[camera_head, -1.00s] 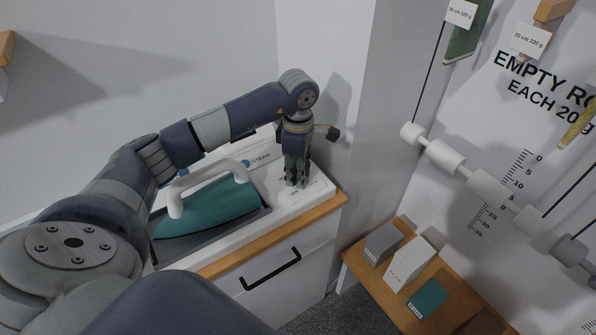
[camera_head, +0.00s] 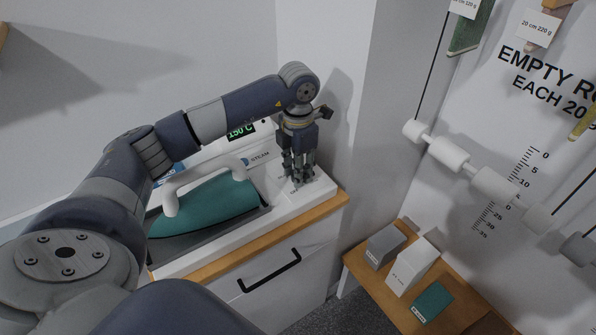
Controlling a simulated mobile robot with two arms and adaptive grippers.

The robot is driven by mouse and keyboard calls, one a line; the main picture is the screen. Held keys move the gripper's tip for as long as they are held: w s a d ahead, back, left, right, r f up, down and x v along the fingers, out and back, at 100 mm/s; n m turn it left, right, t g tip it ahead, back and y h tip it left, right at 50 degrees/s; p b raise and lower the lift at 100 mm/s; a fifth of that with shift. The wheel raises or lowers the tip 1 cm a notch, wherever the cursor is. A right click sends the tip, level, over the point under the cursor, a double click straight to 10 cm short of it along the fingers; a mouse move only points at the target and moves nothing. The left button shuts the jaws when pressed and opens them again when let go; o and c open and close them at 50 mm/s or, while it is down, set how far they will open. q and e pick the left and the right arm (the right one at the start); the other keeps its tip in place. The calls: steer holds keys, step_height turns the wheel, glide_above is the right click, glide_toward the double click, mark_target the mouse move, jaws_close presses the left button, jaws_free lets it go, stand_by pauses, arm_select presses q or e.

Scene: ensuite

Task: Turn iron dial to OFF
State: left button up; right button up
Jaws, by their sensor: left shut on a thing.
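The teal iron (camera_head: 212,206) with its white handle (camera_head: 208,178) rests in the dark tray of a white steam station on the cabinet top. A green display (camera_head: 241,131) reading about 150 shows at the back of the station, beside the word STEAM. My left gripper (camera_head: 298,181) points straight down at the station's right end. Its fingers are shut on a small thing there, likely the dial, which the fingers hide. The dial's setting cannot be read. My right gripper is not in view.
A white drawer with a black handle (camera_head: 269,271) is below the wooden edge (camera_head: 245,245). A wall corner stands close right of my gripper. A low wooden shelf holds a grey block (camera_head: 386,245), a white block (camera_head: 412,265) and a teal block (camera_head: 432,301). A rod with white weights hangs at right.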

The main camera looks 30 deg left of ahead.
arm_select(q)
steer(key=n, duration=0.6)
steer(key=shift+b, duration=0.4)
steer(key=n, duration=0.6)
steer(key=shift+r+n, duration=0.1)
steer(key=shift+n, duration=0.3)
steer(key=n, duration=0.6)
steer(key=n+p, duration=0.1)
steer(key=n, duration=0.5)
steer(key=shift+w+n, duration=0.1)
steer(key=shift+n, duration=0.3)
steer(key=o, duration=1.1)
steer(key=shift+c, duration=0.2)
step_height(320, 180, up, 12)
